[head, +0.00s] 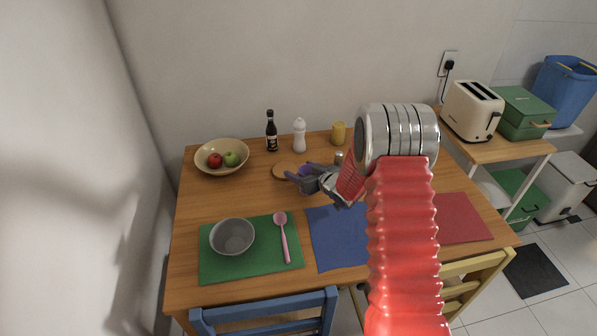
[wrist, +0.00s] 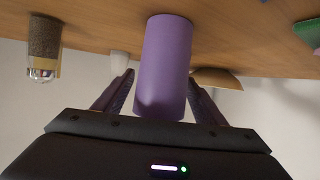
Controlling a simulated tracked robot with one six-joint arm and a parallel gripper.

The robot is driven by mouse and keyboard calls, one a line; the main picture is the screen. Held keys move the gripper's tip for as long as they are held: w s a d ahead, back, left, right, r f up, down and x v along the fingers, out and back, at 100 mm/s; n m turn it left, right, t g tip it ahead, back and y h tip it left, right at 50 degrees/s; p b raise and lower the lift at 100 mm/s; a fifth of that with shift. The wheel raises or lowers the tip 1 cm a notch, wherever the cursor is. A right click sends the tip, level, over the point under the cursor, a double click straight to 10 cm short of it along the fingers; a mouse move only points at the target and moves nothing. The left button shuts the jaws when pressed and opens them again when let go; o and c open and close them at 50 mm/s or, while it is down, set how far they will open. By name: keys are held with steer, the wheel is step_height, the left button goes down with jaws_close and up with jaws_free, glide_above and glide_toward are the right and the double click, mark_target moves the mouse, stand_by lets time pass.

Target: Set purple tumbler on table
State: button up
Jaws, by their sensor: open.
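The purple tumbler (wrist: 163,65) stands upright on the wooden table (wrist: 95,25), seen upside down in the wrist view. In the head view it is a small purple patch (head: 306,171), mostly hidden by my gripper. My gripper (wrist: 160,95) is open, with one finger on each side of the tumbler. The fingers do not look closed on it; whether one touches it I cannot tell. In the head view my gripper (head: 300,178) is low over the middle of the table (head: 187,212).
A fruit bowl (head: 222,169) stands back left. The blue mat (head: 336,240) in front looks bare.

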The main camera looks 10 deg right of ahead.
steer(key=shift+r, duration=0.1)
steer(key=v, duration=1.2)
steer(key=shift+d, duration=0.1)
stand_by(0.3)
steer(key=s+d+r+m+g+h, duration=0.1)
steer(key=s+d+r+m+h, duration=0.15)
steer(key=s+r, duration=0.45)
steer(key=s+d+r+m+g+h, duration=0.1)
steer(key=s+r+h, duration=0.3)
steer(key=r, duration=0.6)
steer(key=s+a+r+g, duration=0.1)
steer(key=s+a, duration=0.2)
steer(key=s, duration=0.5)
steer(key=s+a+r+g+y, duration=0.1)
steer(key=s+a+r+g, duration=0.1)
steer(key=s, duration=0.7)
steer(key=s+a+r+g, duration=0.1)
steer(key=s+a, duration=0.2)
steer(key=s, duration=0.5)
steer(key=shift+s+a+m+g, duration=0.25)
steer(key=shift+a+m+g, duration=0.05)
steer(key=shift+m+g, duration=0.15)
